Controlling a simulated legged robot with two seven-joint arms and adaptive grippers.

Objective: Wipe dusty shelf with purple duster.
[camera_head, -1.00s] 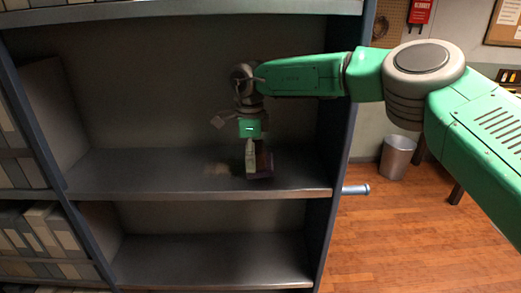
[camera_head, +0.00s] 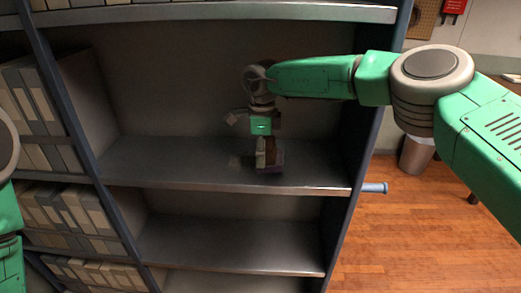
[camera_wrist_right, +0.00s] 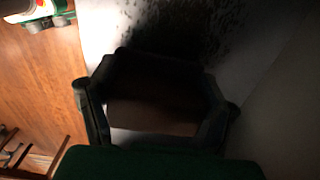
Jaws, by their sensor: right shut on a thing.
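My right gripper (camera_head: 262,146) reaches into an open compartment of the dark metal shelf unit. It is shut on the duster (camera_head: 274,157), a small dark block with a purplish side, upright at the shelf board (camera_head: 180,172). I cannot tell whether the duster touches the board. A faint brownish dust patch (camera_head: 235,161) lies just left of it. In the right wrist view the dark fingers frame a brown part of the duster (camera_wrist_right: 150,112), and dark speckled dust (camera_wrist_right: 195,38) spreads on the pale surface beyond. My left gripper is out of view.
An upper board (camera_head: 230,17) runs above my right forearm, and a side panel (camera_head: 370,130) stands to its right. Rows of binders (camera_head: 38,105) fill the left bays. A lower compartment (camera_head: 230,240) is empty. A bin (camera_head: 416,154) stands on the wooden floor.

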